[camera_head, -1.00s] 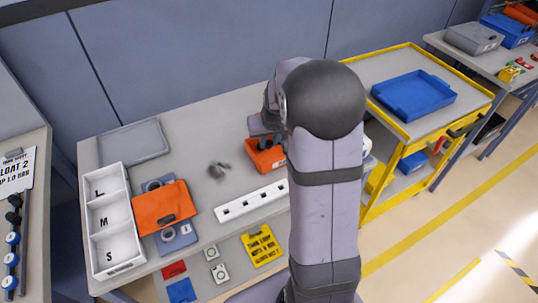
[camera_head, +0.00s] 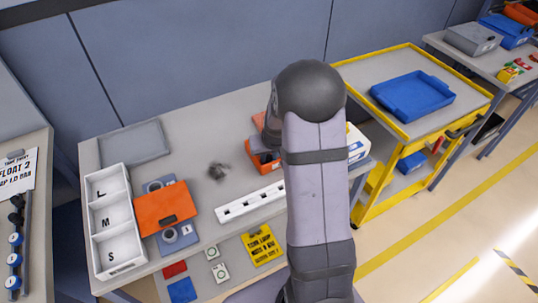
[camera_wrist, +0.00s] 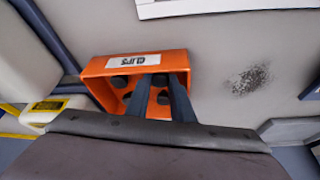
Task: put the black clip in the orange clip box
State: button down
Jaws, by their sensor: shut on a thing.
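The orange clip box (camera_wrist: 178,60) has a white label reading CLIPS and fills the middle of the wrist view. Several dark clips lie inside it. In the head view the box (camera_head: 254,168) is partly hidden by my arm. My gripper (camera_wrist: 160,79) has its two dark fingers reaching over the near side of the box, tips at its opening. They are shut on a small black clip (camera_wrist: 159,81), seen between the tips and hard to tell from the clips behind it. Whether it touches the box floor cannot be told.
A white strip with holes (camera_head: 250,201) lies in front of the box. A white box (camera_head: 357,142) stands to the right. A white L/M/S tray (camera_head: 124,262), grey tray (camera_head: 135,145) and orange plate (camera_head: 152,217) are at left. A dark smudge (camera_wrist: 249,79) marks the bench.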

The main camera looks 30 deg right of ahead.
jog(key=shift+f, duration=0.15)
jog(key=c, duration=1.8)
grip_release()
jog(key=shift+s+r, duration=0.1)
jog(key=shift+r, duration=0.5)
jog(key=b+v, duration=0.2)
jog(key=v, duration=0.9)
jog(key=s+a+f+n+g, duration=0.1)
jog(key=s+a+f, duration=0.1)
jog(key=s+a, duration=0.2)
jog(key=s+a+f+n+g, duration=0.1)
jog(key=s+a+f+g, duration=0.1)
jog(key=s+a, duration=0.3)
jog(key=s+a+f+n+g+y, duration=0.1)
jog(key=s+a, duration=0.4)
jog(key=s, duration=0.5)
jog(key=shift+f, duration=0.8)
